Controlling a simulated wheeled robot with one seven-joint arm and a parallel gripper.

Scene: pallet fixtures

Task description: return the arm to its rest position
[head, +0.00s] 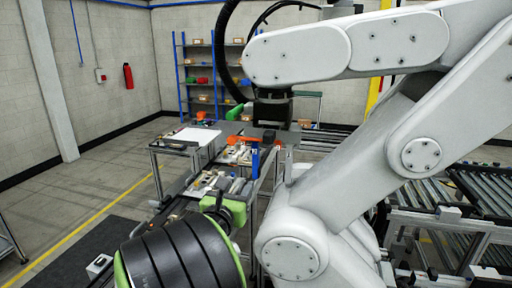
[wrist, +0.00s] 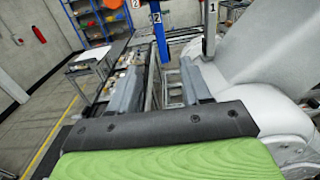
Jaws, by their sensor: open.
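My gripper (wrist: 160,78) shows in the wrist view as two grey fingers set well apart, with an empty gap between them. The fingers point away over the work tables. In the head view I cannot clearly make out the fingers. My white arm (head: 345,195) is bent and fills the right half of the head view. It also shows close by on the right of the wrist view (wrist: 258,75).
A table with a white top (head: 195,135) and a parts-covered bench (head: 215,183) stand ahead. A blue post (head: 255,163) rises beside the bench. Roller conveyors (head: 480,190) lie to the right. Shelves (head: 200,62) stand at the back. The left floor is mostly clear.

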